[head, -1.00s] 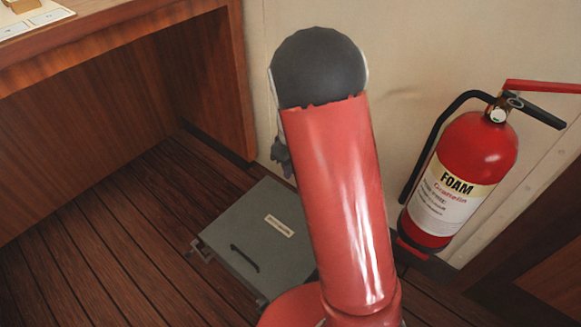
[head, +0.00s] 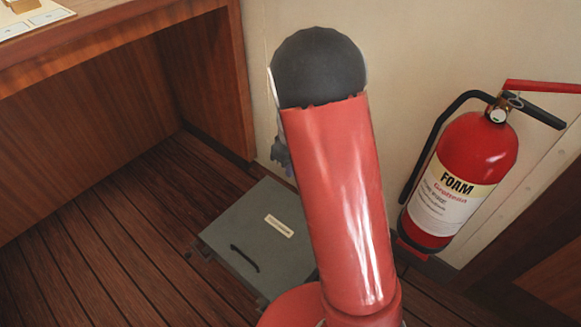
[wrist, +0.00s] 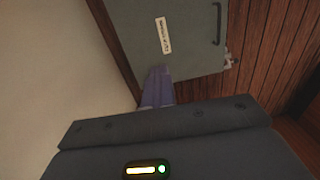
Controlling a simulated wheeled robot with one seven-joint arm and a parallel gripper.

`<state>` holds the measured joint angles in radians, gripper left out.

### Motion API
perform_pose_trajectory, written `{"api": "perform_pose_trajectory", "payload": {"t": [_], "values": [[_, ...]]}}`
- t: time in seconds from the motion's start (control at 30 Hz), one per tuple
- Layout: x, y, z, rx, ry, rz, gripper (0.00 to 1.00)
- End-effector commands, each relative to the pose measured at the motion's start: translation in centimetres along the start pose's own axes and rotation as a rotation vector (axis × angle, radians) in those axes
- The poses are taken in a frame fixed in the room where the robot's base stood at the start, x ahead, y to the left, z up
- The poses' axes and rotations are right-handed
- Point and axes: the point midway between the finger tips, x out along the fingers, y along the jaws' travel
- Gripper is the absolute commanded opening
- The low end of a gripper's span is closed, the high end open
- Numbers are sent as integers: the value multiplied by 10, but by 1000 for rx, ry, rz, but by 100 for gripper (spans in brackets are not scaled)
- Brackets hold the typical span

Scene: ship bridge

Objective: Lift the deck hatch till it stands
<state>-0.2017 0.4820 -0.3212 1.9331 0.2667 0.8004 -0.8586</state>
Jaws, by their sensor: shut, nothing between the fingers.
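The deck hatch (head: 225,238) is a grey-green square panel lying flat at floor level, with a dark bar handle (head: 245,258) and a pale label (head: 280,226). My arm hides its right part in the head view. The hatch also shows at the top of the wrist view (wrist: 185,50), with its handle (wrist: 217,25) at the upper right. My gripper (wrist: 158,72) is shut and empty. Its fingertips overlap the hatch's near edge in the wrist view, away from the handle; I cannot tell whether they touch. In the head view only a bit of it shows beside my arm.
A small metal fitting (wrist: 229,60) sits at the hatch's edge. A cream wall (head: 410,60) stands close behind, with a red foam extinguisher (head: 460,170) on the right. A wooden desk (head: 110,50) is at the left. The plank floor (head: 110,240) left of the hatch is clear.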

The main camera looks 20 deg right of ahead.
Motion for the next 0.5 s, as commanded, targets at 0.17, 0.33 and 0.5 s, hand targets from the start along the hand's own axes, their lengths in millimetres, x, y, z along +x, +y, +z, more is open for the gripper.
{"api": "perform_pose_trajectory", "payload": {"t": [0.17, 0.33, 0.5], "values": [[0, 0, 0, 0, 0, 0, 0], [0, 0, 0, 0, 0, 0, 0], [0, 0, 0, 0, 0, 0, 7]]}}
